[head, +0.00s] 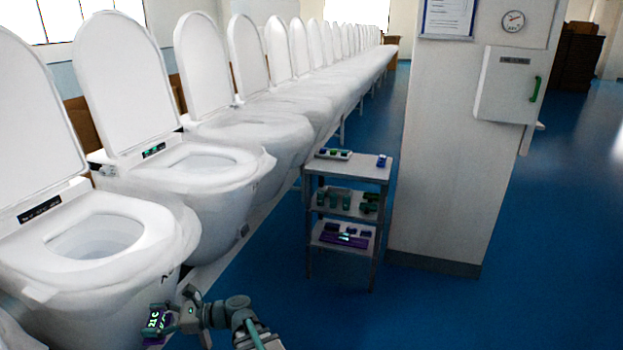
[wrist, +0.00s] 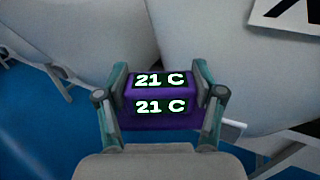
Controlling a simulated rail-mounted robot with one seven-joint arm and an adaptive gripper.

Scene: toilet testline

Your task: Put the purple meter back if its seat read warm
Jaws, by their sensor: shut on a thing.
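The purple meter (wrist: 160,121) is held between the two fingers of my gripper (wrist: 160,95) in the wrist view. Its two green-lit displays both read 21 C. In the head view my gripper (head: 172,316) is at the bottom, beside the front of the nearest toilet (head: 95,238), with the meter (head: 155,322) at its tip. The meter looks apart from the seat (head: 150,228). The small panel (head: 40,209) on that toilet is dark with tiny pale text I cannot read.
A grey three-tier cart (head: 370,172) with small devices on its shelves stands right of the toilets. A pillar (head: 445,150) carries a white cabinet (head: 505,85) and a round gauge (head: 513,21). A second toilet (head: 210,185) has a green-lit panel (head: 153,150). Blue floor is clear before the cart.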

